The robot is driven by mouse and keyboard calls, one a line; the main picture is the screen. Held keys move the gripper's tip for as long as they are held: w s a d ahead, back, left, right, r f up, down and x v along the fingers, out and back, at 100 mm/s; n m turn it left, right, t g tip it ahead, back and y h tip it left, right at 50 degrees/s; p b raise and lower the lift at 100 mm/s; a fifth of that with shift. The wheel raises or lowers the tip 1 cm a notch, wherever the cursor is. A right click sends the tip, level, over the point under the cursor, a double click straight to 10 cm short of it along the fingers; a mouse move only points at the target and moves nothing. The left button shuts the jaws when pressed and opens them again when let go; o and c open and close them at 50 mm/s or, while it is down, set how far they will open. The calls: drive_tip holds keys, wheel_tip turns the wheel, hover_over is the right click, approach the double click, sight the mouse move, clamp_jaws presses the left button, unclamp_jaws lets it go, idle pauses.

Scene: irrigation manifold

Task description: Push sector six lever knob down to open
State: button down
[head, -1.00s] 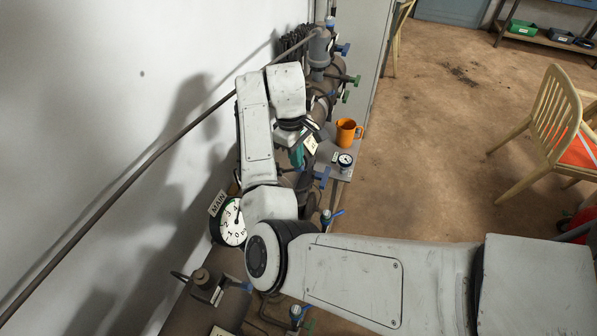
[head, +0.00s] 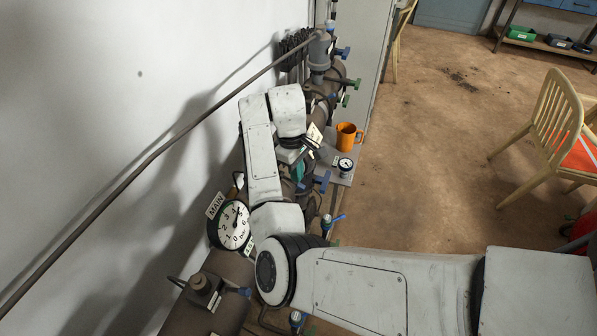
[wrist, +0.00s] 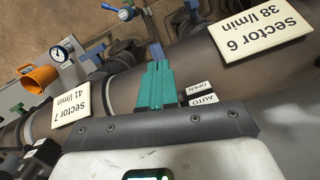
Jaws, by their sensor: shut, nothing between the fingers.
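My gripper (wrist: 158,66) shows in the wrist view as two teal fingers pressed together, with nothing between them. A blue knob (wrist: 156,50) stands just beyond the fingertips; I cannot tell whether they touch. The "Sector 6" plate (wrist: 262,30) is on the pipe to the right, and the "Sector 7" plate (wrist: 82,102) to the left. Small "OPEN" and "AUTO" tags (wrist: 201,94) sit right beside the fingers, partly hidden below. In the head view, my gripper (head: 299,172) is partly hidden by my wrist, with a blue knob (head: 321,180) to its right.
An orange mug (head: 346,136) and a small gauge (head: 345,165) stand on a grey shelf right of the pipe. The large MAIN gauge (head: 234,225) is near my forearm. A wall is close on the left. Open floor and a wooden chair (head: 548,120) lie right.

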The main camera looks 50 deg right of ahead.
drive_tip(key=shift+w+r, duration=0.2)
drive_tip(key=shift+w, duration=0.05)
drive_tip(key=shift+w+a+r+p, duration=0.1)
drive_tip(key=shift+w+r+p, duration=0.1)
drive_tip(key=shift+w, duration=0.45)
drive_tip(key=shift+w+a+r+p, duration=0.1)
drive_tip(key=shift+w+r, duration=0.05)
drive_tip(key=shift+w, duration=0.45)
wheel_tip(320, 180, up, 11)
drive_tip(key=w, duration=0.1)
drive_tip(key=shift+f+p, duration=0.15)
drive_tip(key=shift+p, duration=0.2)
